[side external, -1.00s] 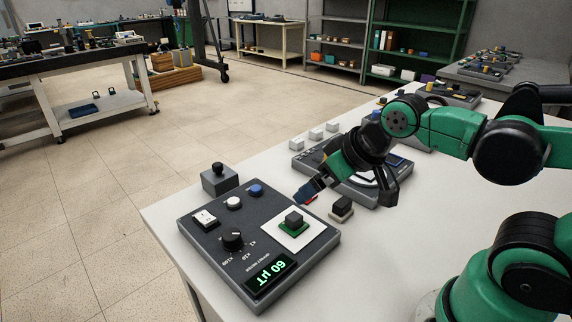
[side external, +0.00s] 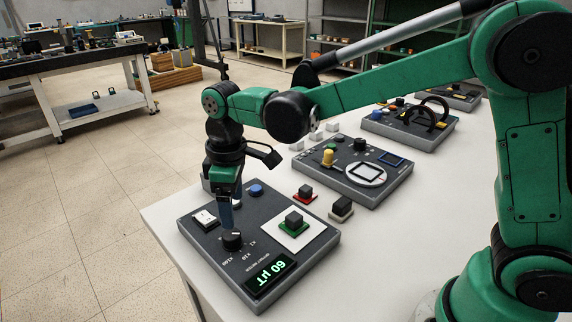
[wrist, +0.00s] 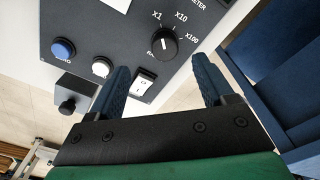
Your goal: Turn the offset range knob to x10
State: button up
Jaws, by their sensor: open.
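The offset range knob (side external: 232,240) is a round black knob on the dark grey meter panel (side external: 192,237). In the wrist view the knob (wrist: 163,43) has labels X1, X10 and X100 around it, and its pale mark seems to point toward X1. My gripper (side external: 231,224) points down over the knob in the side view. In the wrist view my gripper (wrist: 161,65) has its blue fingers apart with nothing between them, and the knob shows just beyond the fingertips. Whether the tips reach down beside the knob is unclear.
A white rocker switch (wrist: 144,82), a white button (wrist: 102,67) and a blue button (wrist: 63,48) are close to the knob. A black block on a green base (side external: 294,222) sits on the panel's white square. Other blocks and instruments stand behind.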

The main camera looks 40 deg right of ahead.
aim_at(231, 234)
jog(key=shift+w+a+f+n, duration=0.3)
jog(key=shift+a+f, duration=0.2)
jog(key=shift+f, duration=0.1)
jog(key=shift+s+f, duration=0.1)
jog(key=shift+f, duration=2.65)
grip_shut()
